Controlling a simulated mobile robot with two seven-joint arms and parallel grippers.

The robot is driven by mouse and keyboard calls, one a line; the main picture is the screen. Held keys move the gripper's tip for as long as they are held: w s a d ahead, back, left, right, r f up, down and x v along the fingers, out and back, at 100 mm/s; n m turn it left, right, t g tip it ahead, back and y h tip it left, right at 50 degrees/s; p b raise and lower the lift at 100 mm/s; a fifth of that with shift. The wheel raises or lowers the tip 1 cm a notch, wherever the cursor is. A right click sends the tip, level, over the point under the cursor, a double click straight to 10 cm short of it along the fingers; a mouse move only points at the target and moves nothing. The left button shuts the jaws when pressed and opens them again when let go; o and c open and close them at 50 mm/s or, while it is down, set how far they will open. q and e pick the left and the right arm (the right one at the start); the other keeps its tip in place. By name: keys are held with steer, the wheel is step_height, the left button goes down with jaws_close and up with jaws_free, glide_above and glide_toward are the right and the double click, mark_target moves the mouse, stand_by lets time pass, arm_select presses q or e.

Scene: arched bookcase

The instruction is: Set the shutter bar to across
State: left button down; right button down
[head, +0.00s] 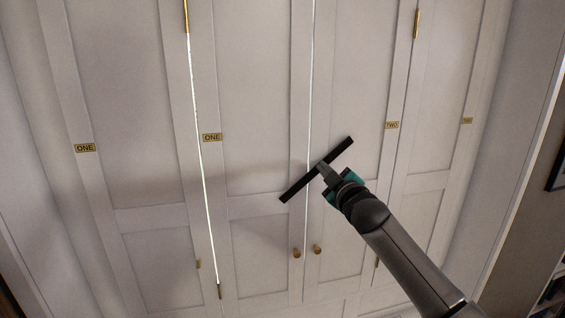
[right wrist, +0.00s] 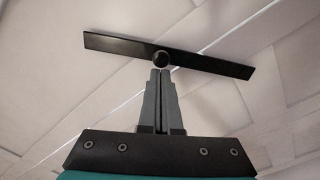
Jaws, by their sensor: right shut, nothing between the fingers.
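The shutter bar (head: 297,187) is a long, flat black bar on the pale panelled shutters. In the head view it lies diagonally, lower left to upper right, crossing the seam between the two middle panels. In the right wrist view the bar (right wrist: 112,43) shows a round black knob (right wrist: 161,59) near its middle. My right gripper (head: 323,168) is shut and empty, its tips at the bar's middle. In the right wrist view the closed fingertips (right wrist: 161,72) are just below the knob; I cannot tell whether they touch it. My left gripper is not in view.
Small brass plates read ONE (head: 212,137) and TWO (head: 391,125). Two small knobs (head: 296,253) (head: 317,249) sit low by the middle seam. Brass hinges (head: 416,24) show higher up. A bright gap (head: 197,110) runs down the left seam. Shelving (head: 548,292) stands at the far right.

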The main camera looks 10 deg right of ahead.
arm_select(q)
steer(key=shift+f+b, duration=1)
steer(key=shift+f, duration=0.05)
arm_select(e)
steer(key=d+f+m, duration=0.4)
steer(key=f+m, duration=0.4)
steer(key=shift+d, duration=0.15)
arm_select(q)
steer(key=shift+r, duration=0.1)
arm_select(e)
steer(key=shift+r, duration=0.1)
